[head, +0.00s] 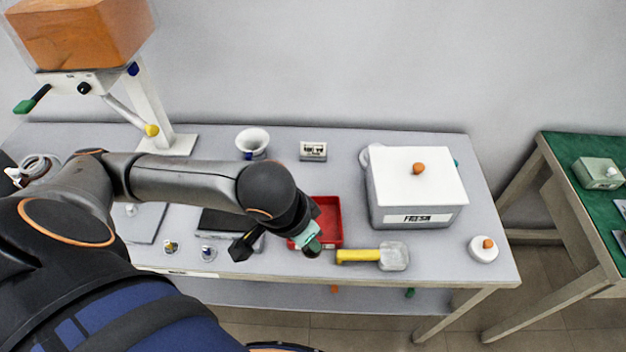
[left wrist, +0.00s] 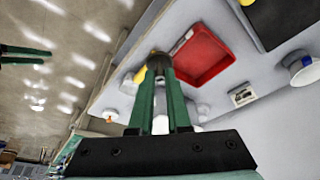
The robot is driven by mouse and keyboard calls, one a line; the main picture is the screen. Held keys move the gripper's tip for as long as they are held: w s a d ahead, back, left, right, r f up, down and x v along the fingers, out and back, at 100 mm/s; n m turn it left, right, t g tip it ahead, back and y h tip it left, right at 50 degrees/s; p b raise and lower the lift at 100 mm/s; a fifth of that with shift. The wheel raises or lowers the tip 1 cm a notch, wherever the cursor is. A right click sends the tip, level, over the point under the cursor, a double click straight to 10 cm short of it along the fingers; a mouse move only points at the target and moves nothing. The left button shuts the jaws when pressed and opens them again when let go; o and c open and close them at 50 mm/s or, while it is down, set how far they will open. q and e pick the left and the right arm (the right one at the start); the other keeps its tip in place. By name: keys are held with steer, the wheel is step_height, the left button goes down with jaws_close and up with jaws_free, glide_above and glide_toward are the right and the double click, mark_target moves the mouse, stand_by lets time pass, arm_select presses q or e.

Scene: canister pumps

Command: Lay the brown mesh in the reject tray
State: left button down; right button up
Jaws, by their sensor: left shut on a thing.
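My left gripper (head: 308,238) is over the front edge of the red reject tray (head: 328,212). It is shut on a small, round, dark brownish piece, which I take to be the brown mesh; its fingers hide much of it. In the left wrist view the piece (left wrist: 158,56) sits at the fingertips, beside the tray (left wrist: 203,57), with the tray floor looking bare. I cannot tell whether the piece touches the tray. Green fingers of my right gripper (left wrist: 46,47) show at the left edge of the left wrist view, apart and empty.
A yellow-handled scoop (head: 392,256) lies right of the tray. A white cup (head: 252,140), a small labelled block (head: 313,151) and a round white lid (head: 483,249) stand around. Free tabletop lies behind the tray.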

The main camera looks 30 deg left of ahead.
arm_select(q)
steer(key=w+a+f+b, duration=0.2)
steer(key=w+b, duration=0.1)
steer(key=b, duration=0.1)
steer(key=w+a+f+b, duration=0.2)
steer(key=w+f+b, duration=0.1)
steer(key=b, duration=0.1)
steer(key=w+a+f+b, duration=0.2)
steer(key=w+f+b, duration=0.1)
steer(key=b, duration=0.1)
steer(key=shift+w, duration=0.3)
steer(key=shift+w+a+f+b, duration=0.3)
steer(key=shift+w+f, duration=0.2)
steer(key=shift+f, duration=0.2)
step_height(320, 180, down, 3)
steer(key=shift+a+r+b, duration=0.1)
steer(key=shift+r+b, duration=0.05)
steer(key=shift+b, duration=0.35)
steer(key=shift+w+f, duration=0.1)
steer(key=shift+f, duration=0.2)
arm_select(e)
steer(key=w+a+f, duration=0.2)
steer(key=a+f, duration=0.1)
steer(key=f, duration=0.8)
steer(key=shift+a+f+n+y, duration=0.25)
steer(key=shift+n+y, duration=0.15)
